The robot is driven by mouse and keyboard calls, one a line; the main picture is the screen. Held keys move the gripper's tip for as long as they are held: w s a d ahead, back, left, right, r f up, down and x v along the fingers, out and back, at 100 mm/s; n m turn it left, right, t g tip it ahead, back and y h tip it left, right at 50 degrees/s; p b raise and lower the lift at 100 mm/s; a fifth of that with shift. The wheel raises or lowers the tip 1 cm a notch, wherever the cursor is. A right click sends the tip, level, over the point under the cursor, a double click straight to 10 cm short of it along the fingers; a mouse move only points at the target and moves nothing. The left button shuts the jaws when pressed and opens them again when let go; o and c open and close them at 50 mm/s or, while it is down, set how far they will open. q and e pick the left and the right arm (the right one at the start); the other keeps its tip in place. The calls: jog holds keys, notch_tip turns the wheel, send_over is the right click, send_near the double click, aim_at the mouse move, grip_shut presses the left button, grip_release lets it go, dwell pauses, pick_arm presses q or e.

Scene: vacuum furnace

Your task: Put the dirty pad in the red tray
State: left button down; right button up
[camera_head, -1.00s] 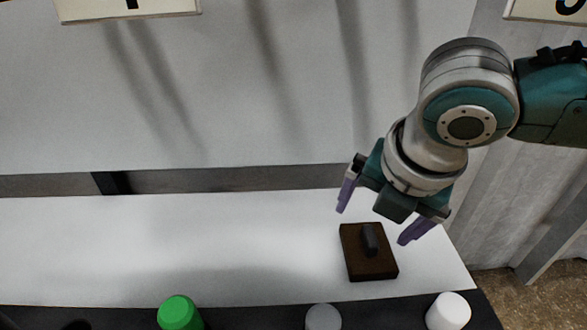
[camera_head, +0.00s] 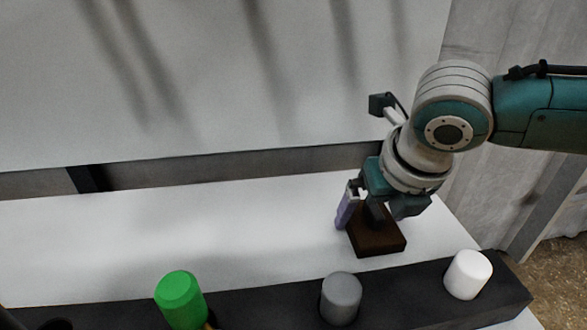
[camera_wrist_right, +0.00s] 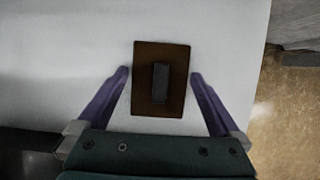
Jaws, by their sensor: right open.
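The dirty pad is a dark brown rectangular block (camera_head: 379,243) with a dark grey handle on top. It lies on the white surface near its right end. In the right wrist view the pad (camera_wrist_right: 147,101) and its handle (camera_wrist_right: 160,82) lie between my two purple fingers. My right gripper (camera_head: 372,222) is open over the pad, and it also shows in the right wrist view (camera_wrist_right: 161,75). The fingers are apart from the handle on both sides. The gripper hides part of the pad in the head view. My left gripper and the red tray are not in view.
A dark ledge (camera_head: 255,298) runs along the near edge of the white surface (camera_head: 230,225). On it stand a green cylinder (camera_head: 180,299), a grey cylinder (camera_head: 341,298) and a white cylinder (camera_head: 468,274). The white surface left of the pad is clear.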

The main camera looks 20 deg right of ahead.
jog(key=shift+f, duration=0.15)
jog(key=c, duration=1.4)
